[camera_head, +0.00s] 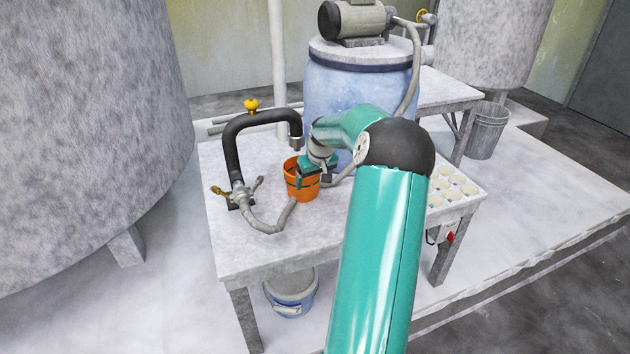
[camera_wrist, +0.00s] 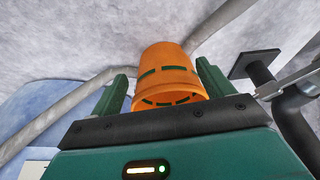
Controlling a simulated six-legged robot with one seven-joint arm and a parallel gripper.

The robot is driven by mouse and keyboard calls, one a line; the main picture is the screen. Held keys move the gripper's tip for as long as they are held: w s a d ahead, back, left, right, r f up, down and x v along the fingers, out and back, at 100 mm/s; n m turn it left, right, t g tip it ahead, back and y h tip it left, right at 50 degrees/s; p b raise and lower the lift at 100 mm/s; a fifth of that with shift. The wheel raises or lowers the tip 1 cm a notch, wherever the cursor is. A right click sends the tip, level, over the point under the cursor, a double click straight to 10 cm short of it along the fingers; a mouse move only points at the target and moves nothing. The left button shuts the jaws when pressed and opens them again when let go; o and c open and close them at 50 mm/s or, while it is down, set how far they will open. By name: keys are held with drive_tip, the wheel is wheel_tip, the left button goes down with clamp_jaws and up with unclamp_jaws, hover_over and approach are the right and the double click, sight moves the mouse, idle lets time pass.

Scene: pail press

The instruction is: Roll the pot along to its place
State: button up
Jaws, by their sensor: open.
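The pot is an orange pail (camera_head: 296,189) with dark slots round its side, standing on the white table (camera_head: 240,245). The black bent pipe's nozzle (camera_head: 296,143) is close above and behind it. My gripper (camera_head: 312,178) is open at the pot's upper right side and partly hides it. No marked place for the pot is clear.
A grey hose (camera_head: 272,226) runs along the table close to the pot's left. A valve stand (camera_head: 240,195) is further left. The front left tabletop is bare.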

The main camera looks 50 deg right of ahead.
drive_tip(key=w, duration=0.1)
drive_tip(key=w+d, duration=0.1)
drive_tip(key=w, duration=0.1)
drive_tip(key=w+d, duration=0.1)
drive_tip(key=shift+w+d, duration=0.1)
drive_tip(key=shift+w, duration=0.3)
idle(1.0)
drive_tip(key=s+a+r, duration=0.2)
drive_tip(key=s+r, duration=0.2)
drive_tip(key=r, duration=0.1)
drive_tip(key=shift+s, duration=0.3)
idle(0.3)
drive_tip(key=shift+a, duration=0.1)
idle(0.3)
